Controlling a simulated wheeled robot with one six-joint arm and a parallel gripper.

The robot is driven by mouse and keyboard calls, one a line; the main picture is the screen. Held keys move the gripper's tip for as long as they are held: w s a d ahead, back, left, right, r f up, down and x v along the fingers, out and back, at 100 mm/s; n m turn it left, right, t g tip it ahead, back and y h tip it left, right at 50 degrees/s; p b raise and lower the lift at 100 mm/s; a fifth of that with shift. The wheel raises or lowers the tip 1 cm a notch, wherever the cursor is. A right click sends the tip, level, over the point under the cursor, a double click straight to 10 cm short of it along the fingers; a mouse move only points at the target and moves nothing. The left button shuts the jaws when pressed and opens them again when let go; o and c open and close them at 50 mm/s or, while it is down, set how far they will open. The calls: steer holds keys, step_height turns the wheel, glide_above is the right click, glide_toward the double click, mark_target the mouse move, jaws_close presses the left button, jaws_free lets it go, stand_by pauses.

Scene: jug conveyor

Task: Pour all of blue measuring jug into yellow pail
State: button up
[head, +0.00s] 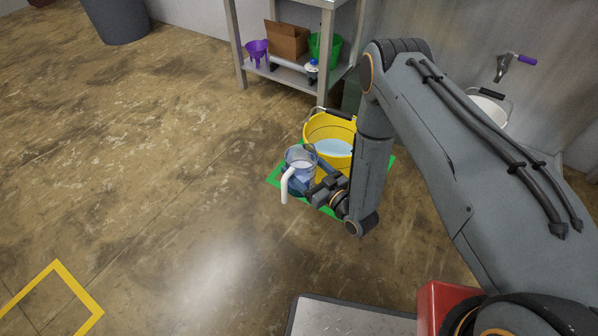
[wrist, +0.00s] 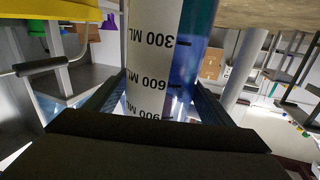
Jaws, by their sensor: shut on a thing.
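The blue measuring jug (head: 301,163) is clear blue with a white handle (head: 287,186) and looks roughly upright in the head view. My gripper (head: 322,188) is shut on its side. In the wrist view the jug (wrist: 186,62) fills the gap between my fingers, its white scale strip reading upside down. Bluish liquid seems to be inside; its level is unclear. The yellow pail (head: 318,128) stands just behind and right of the jug, with pale blue liquid (head: 336,147) in it. My arm hides its right side. Its rim also shows in the wrist view (wrist: 50,18).
The pail stands on a green mat (head: 275,177). Floor to the left is clear.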

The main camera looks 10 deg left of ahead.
steer(key=w+d+r+m+g, duration=0.1)
steer(key=w+d+r+m, duration=0.1)
steer(key=w, duration=0.2)
steer(key=w+d+r+m, duration=0.1)
steer(key=w+r+m, duration=0.2)
steer(key=w, duration=0.2)
steer(key=shift+w+d+g+h, duration=0.25)
steer(key=shift+d+g+h, duration=0.1)
steer(key=shift+g+h, duration=0.05)
stand_by(0.9)
steer(key=shift+f+m, duration=0.2)
steer(key=shift+m, duration=0.5)
steer(key=shift+w+d+f+m+g+b, duration=0.15)
steer(key=shift+f+m+g+b, duration=0.2)
steer(key=shift+f, duration=0.2)
steer(key=shift+w+a+f+m+g+b, duration=0.15)
steer(key=shift+f+m+g+b, duration=0.15)
steer(key=shift+f+m, duration=0.2)
